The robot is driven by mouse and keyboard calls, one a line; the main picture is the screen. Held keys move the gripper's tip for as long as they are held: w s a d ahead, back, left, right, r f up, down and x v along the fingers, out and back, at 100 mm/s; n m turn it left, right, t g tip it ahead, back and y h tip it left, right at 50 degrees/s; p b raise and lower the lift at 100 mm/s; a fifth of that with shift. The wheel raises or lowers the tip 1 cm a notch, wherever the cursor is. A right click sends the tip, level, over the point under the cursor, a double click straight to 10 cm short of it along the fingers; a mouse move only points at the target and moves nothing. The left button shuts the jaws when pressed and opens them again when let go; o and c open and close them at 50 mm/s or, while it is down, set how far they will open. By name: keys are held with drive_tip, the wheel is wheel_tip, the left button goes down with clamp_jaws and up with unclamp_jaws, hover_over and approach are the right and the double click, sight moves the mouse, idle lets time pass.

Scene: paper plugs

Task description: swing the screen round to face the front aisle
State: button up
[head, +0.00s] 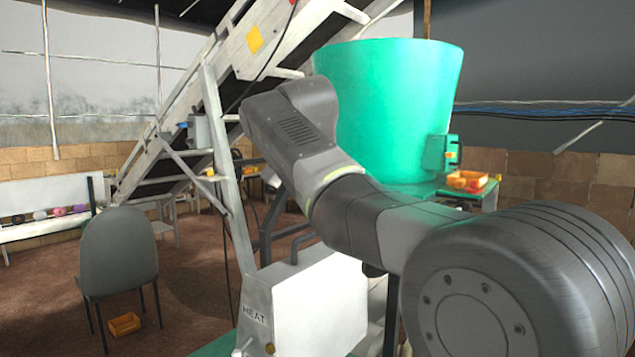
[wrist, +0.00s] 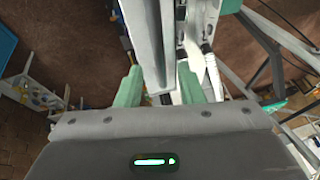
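I cannot pick out the screen for certain in either view. In the wrist view, the two green fingers of my gripper (wrist: 159,76) stand apart. A long pale grey piece (wrist: 148,35) runs from the top edge down to the space between them. I cannot tell whether this piece is part of the screen or whether a finger touches it. In the head view, my arm crosses the middle and right, and my gripper is not visible there. A pale box marked HEAT (head: 310,300) stands below the arm.
A large green hopper (head: 390,105) rises behind my arm, with an orange tray (head: 467,181) beside it. A sloping conveyor frame (head: 222,160) stands left of the arm. A grey chair (head: 118,250) and an orange bin (head: 124,324) stand at left. Brown floor is open between chair and frame.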

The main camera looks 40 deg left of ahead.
drive_tip(key=v, duration=1.2)
drive_tip(key=shift+p, duration=0.4)
drive_tip(key=shift+d+f, duration=0.1)
drive_tip(key=x, duration=1.3)
drive_tip(key=shift+w+f+b, duration=0.1)
drive_tip(key=shift+f+b, duration=0.1)
drive_tip(key=shift+b, duration=0.2)
drive_tip(key=shift+a, duration=0.2)
